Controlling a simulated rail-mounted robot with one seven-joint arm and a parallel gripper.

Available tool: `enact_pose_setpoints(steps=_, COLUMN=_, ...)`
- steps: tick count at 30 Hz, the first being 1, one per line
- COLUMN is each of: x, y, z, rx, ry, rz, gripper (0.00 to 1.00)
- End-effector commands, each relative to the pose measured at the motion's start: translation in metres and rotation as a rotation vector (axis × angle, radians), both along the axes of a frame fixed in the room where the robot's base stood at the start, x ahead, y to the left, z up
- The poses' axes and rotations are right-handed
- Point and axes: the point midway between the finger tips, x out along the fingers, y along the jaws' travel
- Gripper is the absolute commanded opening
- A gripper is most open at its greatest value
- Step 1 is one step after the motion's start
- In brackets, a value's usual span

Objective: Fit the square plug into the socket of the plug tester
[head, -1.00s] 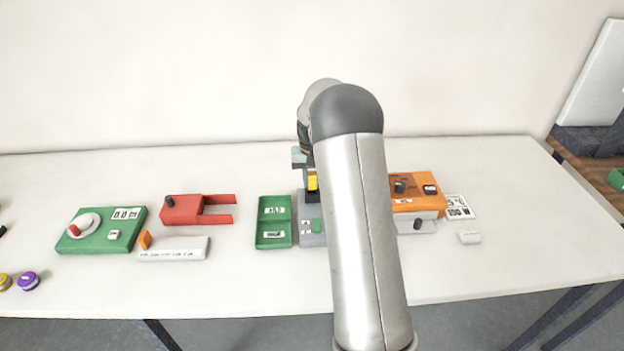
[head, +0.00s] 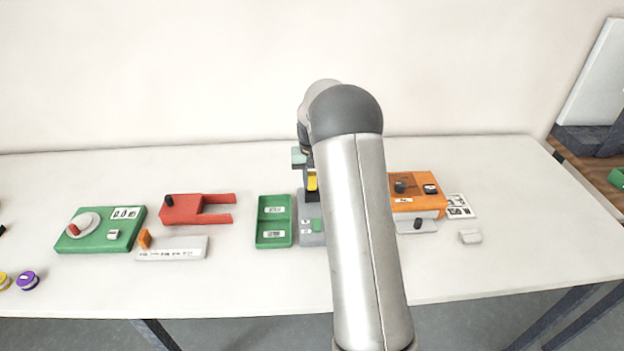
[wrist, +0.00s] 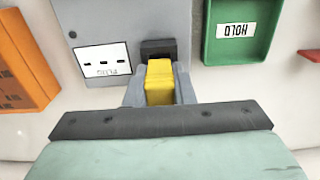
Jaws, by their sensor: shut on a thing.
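The yellow plug (wrist: 159,85) is between the two grey fingers of my gripper (wrist: 158,72) in the wrist view. My gripper is shut on it. The grey plug tester (wrist: 98,18) lies just beyond, with a dark socket (wrist: 158,46) right in front of the plug's far end. I cannot tell whether the plug's tip is inside the socket or only close to it. In the head view the yellow plug (head: 312,181) shows at the back of the plug tester (head: 312,238), beside my arm. My arm hides much of the tester.
A green two-part tray (head: 274,221) stands close left of the tester; its HOLD compartment shows in the wrist view (wrist: 240,12). An orange device (head: 420,204) stands to the right. A red forked fixture (head: 186,209) lies farther left. The table front is mostly clear.

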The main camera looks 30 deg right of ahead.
Motion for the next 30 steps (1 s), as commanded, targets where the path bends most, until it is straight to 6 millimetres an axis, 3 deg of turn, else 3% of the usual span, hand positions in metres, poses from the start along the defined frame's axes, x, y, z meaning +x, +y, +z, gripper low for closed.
enact_pose_setpoints(steps=15, x=0.000, y=0.000, z=-0.014, rx=0.000, ry=0.000, rz=0.000, gripper=0.00)
enact_pose_setpoints(steps=16, x=0.000, y=0.000, z=-0.014, rx=0.000, ry=0.000, rz=0.000, gripper=0.25)
enact_pose_setpoints(steps=18, x=0.000, y=0.000, z=-0.013, rx=0.000, ry=0.000, rz=0.000, gripper=0.45)
enact_pose_setpoints(steps=19, x=0.000, y=0.000, z=-0.014, rx=0.000, ry=0.000, rz=0.000, gripper=0.48)
enact_pose_setpoints(steps=30, x=0.000, y=0.000, z=-0.008, rx=-0.001, ry=-0.002, rz=0.000, gripper=0.48)
